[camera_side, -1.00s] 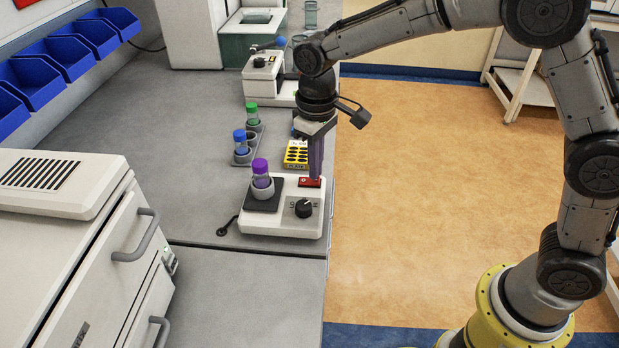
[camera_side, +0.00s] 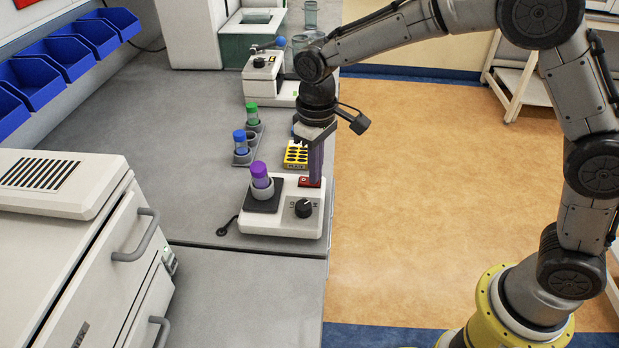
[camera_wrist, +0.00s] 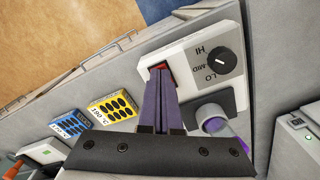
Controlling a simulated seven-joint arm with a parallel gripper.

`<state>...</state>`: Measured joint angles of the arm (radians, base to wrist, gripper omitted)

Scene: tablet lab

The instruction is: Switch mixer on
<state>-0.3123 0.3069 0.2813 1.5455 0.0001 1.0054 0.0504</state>
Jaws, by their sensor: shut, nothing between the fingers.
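The mixer (camera_side: 283,226) is a white box with a black dial and a dark pad carrying a cup. A purple-capped vial (camera_side: 259,172) stands in the cup, leaning slightly left. The red switch (camera_side: 308,183) is at the mixer's back right corner, partly hidden by my fingers. My gripper (camera_side: 315,182) is shut and empty, pointing down with its fingertips at the switch, seemingly touching it. In the wrist view, my closed purple fingers (camera_wrist: 160,78) cover most of the red switch (camera_wrist: 158,67). The dial (camera_wrist: 219,60) there sits between HI and LO marks.
A yellow block (camera_side: 296,153) stands close behind the mixer. A rack (camera_side: 243,156) with blue-capped and green-capped vials is behind left. Another white device (camera_side: 262,80) stands farther back. A large white cabinet (camera_side: 70,240) is at left. The front bench (camera_side: 250,290) is clear.

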